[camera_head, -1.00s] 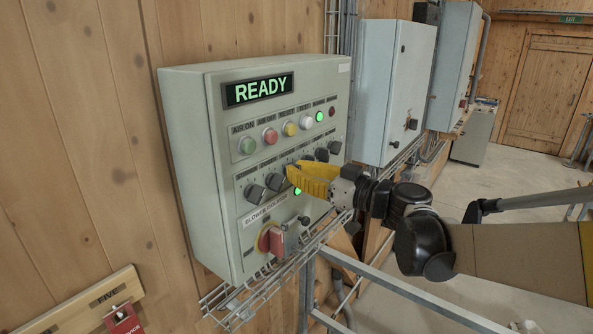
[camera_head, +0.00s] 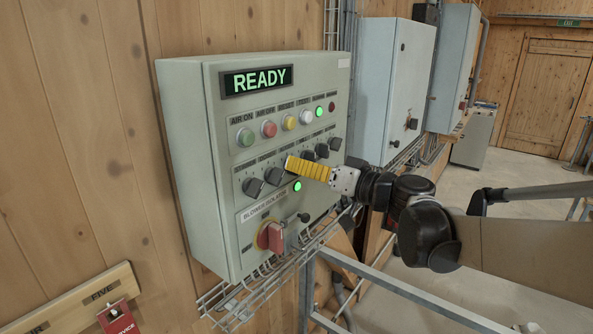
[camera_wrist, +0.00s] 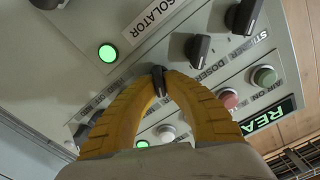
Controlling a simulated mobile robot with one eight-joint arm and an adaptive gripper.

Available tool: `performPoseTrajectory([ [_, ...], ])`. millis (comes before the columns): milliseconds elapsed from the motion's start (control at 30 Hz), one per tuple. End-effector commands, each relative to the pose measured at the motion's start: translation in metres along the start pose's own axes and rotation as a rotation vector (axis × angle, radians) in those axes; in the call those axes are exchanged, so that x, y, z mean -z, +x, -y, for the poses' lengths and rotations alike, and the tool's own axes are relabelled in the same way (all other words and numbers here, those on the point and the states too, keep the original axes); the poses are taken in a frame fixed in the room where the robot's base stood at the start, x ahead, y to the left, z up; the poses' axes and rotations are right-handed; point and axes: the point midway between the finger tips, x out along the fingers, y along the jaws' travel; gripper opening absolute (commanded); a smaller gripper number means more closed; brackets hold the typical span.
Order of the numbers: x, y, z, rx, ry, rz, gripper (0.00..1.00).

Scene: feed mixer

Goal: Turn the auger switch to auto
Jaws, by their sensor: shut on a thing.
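The grey control panel (camera_head: 232,215) shows a lit READY display (camera_head: 257,80). A row of black rotary switches runs across its middle. My gripper (camera_head: 289,163) reaches in from the right, its yellow fingers at the third switch from the left. In the wrist view my gripper (camera_wrist: 158,73) is shut on this black switch knob (camera_wrist: 158,82), the fingertips on its two sides. The fingers cover its label, so I cannot read whether it says auger. The neighbouring knobs (camera_wrist: 200,48) are free, one labelled DOSER. The held knob is hidden in the head view.
Coloured push buttons (camera_head: 269,129) sit above the switches. A red isolator handle (camera_head: 277,237) and a lit green lamp (camera_head: 297,186) are below. A wire tray (camera_head: 262,285) and metal rail (camera_head: 400,297) run under the panel. Another grey cabinet (camera_head: 385,90) stands to the right.

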Motion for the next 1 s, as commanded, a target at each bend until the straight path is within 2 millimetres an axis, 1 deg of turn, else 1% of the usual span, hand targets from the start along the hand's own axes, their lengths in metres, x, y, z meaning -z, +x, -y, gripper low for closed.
performPoseTrajectory([
  [200, -0.0006, 0.0001, -0.0014, 0.0, 0.154, -0.001, 0.0],
  [400, -0.0001, 0.0001, -0.0016, 0.0, 0.252, -0.001, 0.0],
  [633, 0.0002, 0.0001, -0.0016, 0.0, 0.307, -0.001, 0.0],
  [1000, 0.0005, 0.0002, -0.0015, 0.0, 0.316, -0.001, 0.0],
])
